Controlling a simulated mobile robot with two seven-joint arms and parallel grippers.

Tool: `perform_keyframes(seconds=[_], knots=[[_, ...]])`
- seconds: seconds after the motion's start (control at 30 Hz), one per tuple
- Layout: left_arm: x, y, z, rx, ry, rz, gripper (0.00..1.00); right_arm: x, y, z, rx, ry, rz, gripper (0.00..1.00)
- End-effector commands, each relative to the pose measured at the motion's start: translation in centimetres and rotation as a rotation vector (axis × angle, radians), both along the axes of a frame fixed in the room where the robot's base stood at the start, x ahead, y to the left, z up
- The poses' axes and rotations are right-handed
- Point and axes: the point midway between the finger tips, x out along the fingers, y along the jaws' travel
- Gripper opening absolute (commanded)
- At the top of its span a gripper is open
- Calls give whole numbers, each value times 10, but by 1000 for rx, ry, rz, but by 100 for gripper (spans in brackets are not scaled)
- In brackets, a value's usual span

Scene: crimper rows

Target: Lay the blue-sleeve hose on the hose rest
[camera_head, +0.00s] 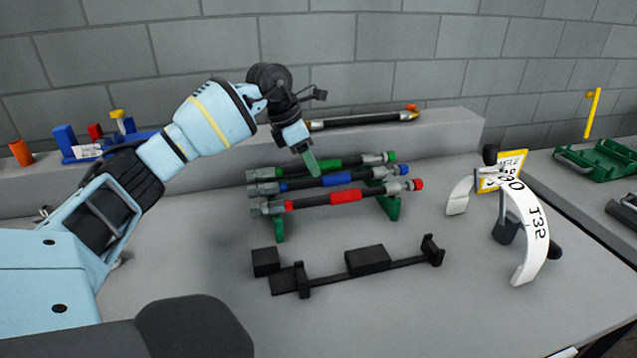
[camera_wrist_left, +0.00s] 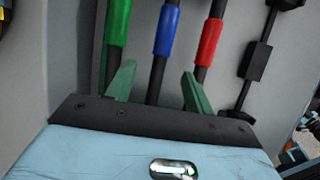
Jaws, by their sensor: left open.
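The blue-sleeve hose (camera_head: 337,179) lies in the green rack (camera_head: 391,207), between a green-sleeve hose (camera_head: 325,165) and a red-sleeve hose (camera_head: 345,196). My left gripper (camera_head: 312,172) hangs over the hoses near the blue sleeve, fingers pointing down. In the left wrist view my left gripper (camera_wrist_left: 158,70) is open, and the blue-sleeve hose (camera_wrist_left: 165,30) runs between its two green fingers. It does not grip the hose. A black fixture with a bar and blocks (camera_head: 368,259), apparently the hose rest, stands empty in front of the rack. My right gripper is not in view.
Another hose (camera_head: 360,120) lies on the raised ledge behind. A white curved piece with lettering (camera_head: 527,218) stands at the right. A green tray (camera_head: 600,160) is on the far right table. The grey tabletop around the black fixture is clear.

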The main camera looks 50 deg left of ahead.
Motion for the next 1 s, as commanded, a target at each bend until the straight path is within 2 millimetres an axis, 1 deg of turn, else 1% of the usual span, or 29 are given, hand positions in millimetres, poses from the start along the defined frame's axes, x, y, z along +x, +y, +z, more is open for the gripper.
perform_keyframes(seconds=[0.17,0.3,0.4,0.5,0.67,0.77,1.0], knots=[[2,-2,-15,0,4,-1,52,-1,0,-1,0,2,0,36],[6,-5,-35,-1,4,-1,52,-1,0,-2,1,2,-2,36],[10,-7,-46,0,2,0,52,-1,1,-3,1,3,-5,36],[12,-8,-50,0,1,0,52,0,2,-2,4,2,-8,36],[12,-8,-50,0,0,0,52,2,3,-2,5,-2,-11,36],[12,-8,-50,0,0,0,41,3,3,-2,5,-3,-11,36],[12,-7,-49,0,0,0,9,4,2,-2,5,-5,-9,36]])
